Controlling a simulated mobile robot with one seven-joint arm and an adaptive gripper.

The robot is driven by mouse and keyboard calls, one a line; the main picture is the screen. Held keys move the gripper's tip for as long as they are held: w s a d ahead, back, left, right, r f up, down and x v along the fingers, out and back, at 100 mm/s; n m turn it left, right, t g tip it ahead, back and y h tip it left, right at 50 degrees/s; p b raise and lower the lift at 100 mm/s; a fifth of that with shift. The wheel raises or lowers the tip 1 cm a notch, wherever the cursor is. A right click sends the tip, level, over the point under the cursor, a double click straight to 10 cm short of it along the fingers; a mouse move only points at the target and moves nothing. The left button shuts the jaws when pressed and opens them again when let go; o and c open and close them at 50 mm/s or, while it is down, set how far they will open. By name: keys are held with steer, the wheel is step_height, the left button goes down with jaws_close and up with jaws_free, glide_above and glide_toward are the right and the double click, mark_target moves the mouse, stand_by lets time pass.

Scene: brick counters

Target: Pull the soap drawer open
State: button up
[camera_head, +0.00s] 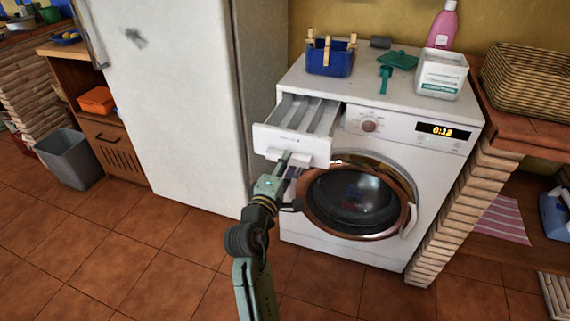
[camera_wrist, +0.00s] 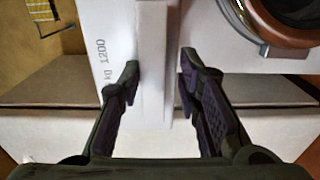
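The soap drawer (camera_head: 293,138) is a white drawer at the upper left of the washing machine (camera_head: 385,140). It stands well out of the machine, and its compartments show from above. My gripper (camera_head: 286,158) is at the drawer's front, by its handle. In the wrist view, my gripper (camera_wrist: 158,88) has its two dark fingers apart, one on each side of the pale handle bar (camera_wrist: 154,50). The left finger is close to the bar, and a narrow gap shows at the right finger. Contact is hard to tell.
The round door (camera_head: 358,200) is below the drawer. A tall white fridge (camera_head: 180,100) stands close at the left. On the machine top are a blue peg basket (camera_head: 330,62), a green scoop (camera_head: 386,75) and a white tub (camera_head: 441,75). The tiled floor in front is clear.

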steer(key=shift+o, duration=0.4)
steer(key=shift+r, duration=0.2)
steer(key=v, duration=0.7)
steer(key=shift+s, duration=0.25)
steer(key=shift+a, duration=0.1)
